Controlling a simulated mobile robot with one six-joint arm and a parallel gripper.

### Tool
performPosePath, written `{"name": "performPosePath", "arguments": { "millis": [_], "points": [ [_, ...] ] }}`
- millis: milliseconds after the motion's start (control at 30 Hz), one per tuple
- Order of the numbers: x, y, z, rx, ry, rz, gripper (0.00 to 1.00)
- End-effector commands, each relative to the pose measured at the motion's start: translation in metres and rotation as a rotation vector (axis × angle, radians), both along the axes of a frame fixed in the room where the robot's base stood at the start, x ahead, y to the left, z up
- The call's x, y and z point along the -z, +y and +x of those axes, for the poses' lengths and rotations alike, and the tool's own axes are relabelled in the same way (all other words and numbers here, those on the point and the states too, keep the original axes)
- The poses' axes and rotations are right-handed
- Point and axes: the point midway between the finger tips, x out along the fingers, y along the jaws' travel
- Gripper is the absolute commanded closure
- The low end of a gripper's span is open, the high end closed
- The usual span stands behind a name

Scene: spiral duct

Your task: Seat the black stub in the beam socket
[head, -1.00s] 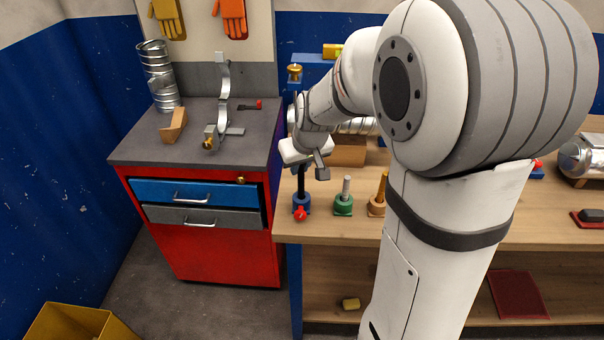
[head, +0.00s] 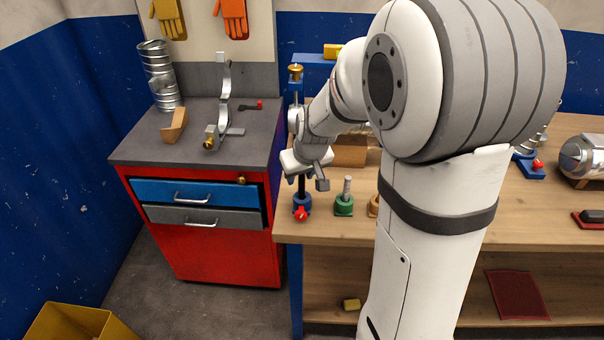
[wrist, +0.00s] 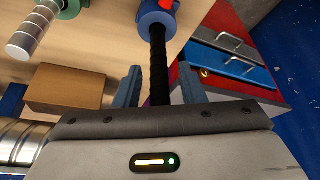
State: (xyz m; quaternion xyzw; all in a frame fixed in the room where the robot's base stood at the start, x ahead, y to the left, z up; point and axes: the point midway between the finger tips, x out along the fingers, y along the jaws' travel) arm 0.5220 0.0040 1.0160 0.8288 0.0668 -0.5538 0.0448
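The black stub (head: 302,187) stands upright in a blue holder (head: 302,205) with a red knob, at the bench's front left corner. My gripper (head: 306,178) is low over it and hides its upper part. In the wrist view the stub (wrist: 158,55) runs between my two fingers (wrist: 160,80), with a gap on each side, so the gripper is open around it. The blue holder also shows in the wrist view (wrist: 158,20). I cannot tell which part is the beam socket; a brass fitting (head: 295,72) tops a post at the back.
A grey ribbed stub (head: 347,186) stands in a green holder (head: 344,206) just right. A wooden block (head: 350,153) and a silver duct (wrist: 18,145) lie nearby. A red cabinet (head: 215,250) with drawers stands left. My arm hides much of the bench.

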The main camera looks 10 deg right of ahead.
Motion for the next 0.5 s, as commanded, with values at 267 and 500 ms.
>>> {"name": "performPosePath", "arguments": {
  "millis": [267,500],
  "points": [
    [-0.014,-0.001,-0.004,0.001,-0.004,0.0,0.64],
    [-0.06,-0.005,-0.023,0.002,-0.006,0.0,0.64]
  ]
}}
